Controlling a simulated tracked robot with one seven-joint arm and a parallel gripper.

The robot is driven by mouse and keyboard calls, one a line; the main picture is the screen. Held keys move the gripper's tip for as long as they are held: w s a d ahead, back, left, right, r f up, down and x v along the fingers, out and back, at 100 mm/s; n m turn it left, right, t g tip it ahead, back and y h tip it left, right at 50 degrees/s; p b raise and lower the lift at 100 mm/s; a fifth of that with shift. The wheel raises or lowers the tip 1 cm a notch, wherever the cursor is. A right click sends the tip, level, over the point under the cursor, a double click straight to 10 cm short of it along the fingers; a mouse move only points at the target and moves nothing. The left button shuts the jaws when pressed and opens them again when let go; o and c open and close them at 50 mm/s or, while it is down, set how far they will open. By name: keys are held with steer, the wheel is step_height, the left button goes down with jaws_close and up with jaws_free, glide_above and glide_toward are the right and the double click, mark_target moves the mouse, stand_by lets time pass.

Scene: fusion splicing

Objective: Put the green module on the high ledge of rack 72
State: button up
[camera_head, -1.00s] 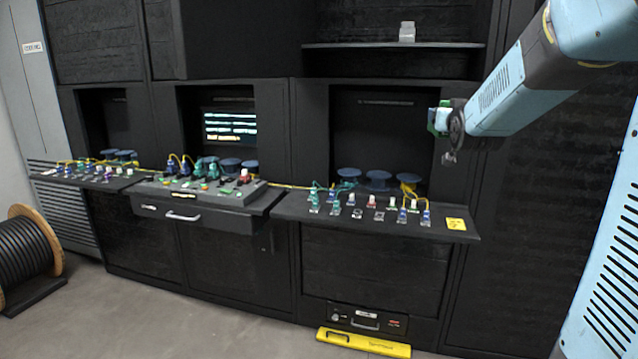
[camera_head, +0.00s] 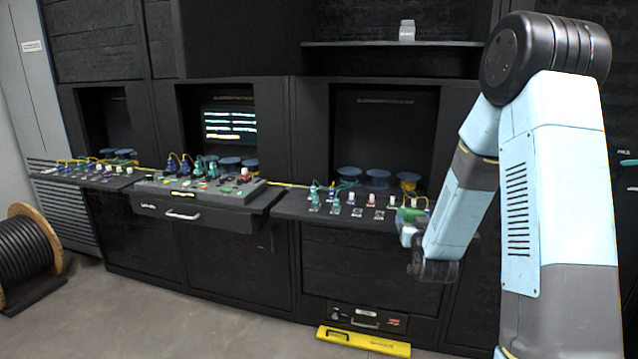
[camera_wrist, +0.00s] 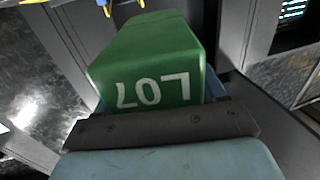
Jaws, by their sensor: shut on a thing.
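The green module (camera_wrist: 150,62) fills the middle of the wrist view, with white "L07" lettering upside down on its face. My gripper (camera_wrist: 160,125) is shut on it. In the head view the module (camera_head: 408,215) shows as a small green patch at my gripper (camera_head: 405,232), in front of the right-hand bench edge. The high ledge (camera_head: 350,44) is a dark shelf above the right-hand bay, with a small pale object (camera_head: 407,31) on it. My gripper is well below the ledge. No rack number is readable.
The right-hand bench (camera_head: 290,207) carries several small connectors and blue spools (camera_head: 348,173). A grey console (camera_head: 200,190) stands left of it. A cable reel (camera_head: 28,245) is on the floor at far left, and a yellow bar (camera_head: 362,342) lies low in front.

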steer(key=a+f, duration=0.1)
steer(key=f, duration=0.8)
steer(key=a+f+y, duration=0.1)
steer(key=a+f, duration=0.1)
steer(key=f, duration=0.8)
steer(key=shift+w+a+f+n, duration=0.25)
steer(key=shift+w+n, duration=0.05)
steer(key=shift+w, duration=0.05)
steer(key=shift+d, duration=0.1)
